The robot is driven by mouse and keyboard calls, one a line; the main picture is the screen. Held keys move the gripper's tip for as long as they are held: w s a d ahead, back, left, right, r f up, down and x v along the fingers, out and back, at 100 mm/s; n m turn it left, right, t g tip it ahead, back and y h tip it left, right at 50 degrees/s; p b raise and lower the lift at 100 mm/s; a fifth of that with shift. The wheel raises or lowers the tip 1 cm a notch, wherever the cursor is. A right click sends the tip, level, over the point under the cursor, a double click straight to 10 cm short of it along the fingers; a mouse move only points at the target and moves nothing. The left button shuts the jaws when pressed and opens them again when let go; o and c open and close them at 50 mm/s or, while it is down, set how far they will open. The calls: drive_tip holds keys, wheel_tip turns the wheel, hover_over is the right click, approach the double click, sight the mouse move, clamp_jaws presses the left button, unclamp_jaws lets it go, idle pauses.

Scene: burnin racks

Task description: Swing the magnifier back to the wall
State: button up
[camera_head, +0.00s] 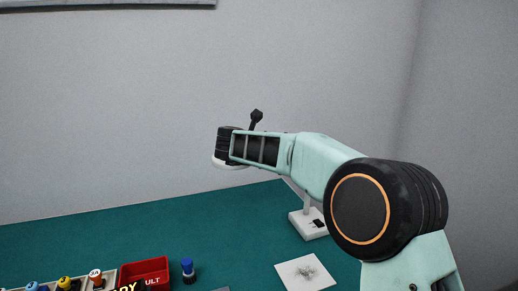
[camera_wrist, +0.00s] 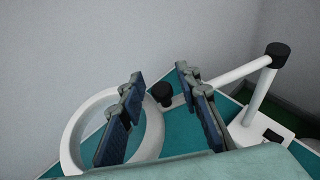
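The magnifier shows in the wrist view as a white ring (camera_wrist: 73,135) on a white jointed arm (camera_wrist: 238,72), with a black knob (camera_wrist: 161,94) where ring and arm meet. Its white base (camera_wrist: 250,132) stands on the green bench top. In the head view the base (camera_head: 308,226) shows right of centre, and only the ring's lower edge (camera_head: 222,163) shows beneath my gripper. My gripper (camera_wrist: 160,74) is open, its two fingers apart over the magnifier with the black knob seen between them. Contact cannot be told.
A plain grey wall (camera_head: 110,110) rises behind the green bench (camera_head: 100,235). A red bin (camera_head: 146,270), a blue-capped item (camera_head: 188,270) and a rack of coloured parts (camera_head: 65,284) are at the front left. A white sheet (camera_head: 304,273) lies in front of the base. The bench's back left is clear.

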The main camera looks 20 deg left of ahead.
drive_tip(key=shift+s, duration=0.15)
drive_tip(key=v, duration=1.1)
drive_tip(key=shift+s+r, duration=0.2)
drive_tip(key=shift+s, duration=0.15)
drive_tip(key=shift+d, duration=0.1)
